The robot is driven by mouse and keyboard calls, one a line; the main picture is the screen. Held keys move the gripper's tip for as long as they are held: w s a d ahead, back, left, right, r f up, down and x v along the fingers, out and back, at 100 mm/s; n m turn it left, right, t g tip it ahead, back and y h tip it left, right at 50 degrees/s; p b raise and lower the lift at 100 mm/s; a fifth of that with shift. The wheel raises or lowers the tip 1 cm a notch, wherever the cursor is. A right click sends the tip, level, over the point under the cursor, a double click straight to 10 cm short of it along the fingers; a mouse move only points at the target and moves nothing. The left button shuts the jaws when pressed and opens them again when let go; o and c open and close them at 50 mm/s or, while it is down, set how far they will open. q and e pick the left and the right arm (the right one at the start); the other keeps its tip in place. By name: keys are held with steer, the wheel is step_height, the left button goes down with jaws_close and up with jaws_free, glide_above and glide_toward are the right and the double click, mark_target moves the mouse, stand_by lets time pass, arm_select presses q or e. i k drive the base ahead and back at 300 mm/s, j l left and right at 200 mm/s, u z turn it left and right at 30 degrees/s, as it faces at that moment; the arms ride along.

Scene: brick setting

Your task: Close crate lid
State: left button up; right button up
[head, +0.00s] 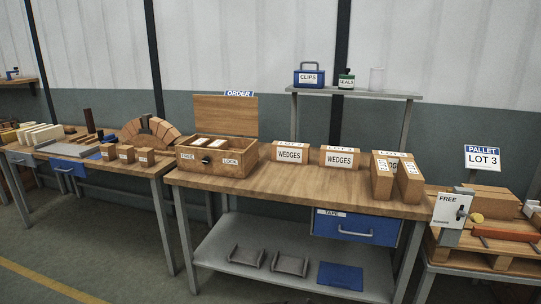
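A wooden crate (213,169) stands at the left end of the middle workbench. Its lid (226,115) is raised and stands upright at the back edge. The crate front has a dark latch and labels that read "FREE" and "LOCK". Inside the crate are white-labelled items, partly hidden by the front wall. Neither of my grippers is in the head view.
The middle workbench (300,190) also bears several wooden boxes marked "WEDGES" (290,152). A shelf (400,94) behind holds a blue "CLIPS" case (309,75). Left is another bench with a brick arch (150,130). The bench front strip beside the crate is clear.

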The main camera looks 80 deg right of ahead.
mark_target(222, 114)
steer(key=z, duration=2.2)
steer(key=i+l, duration=0.1)
steer(key=i+z, duration=0.05)
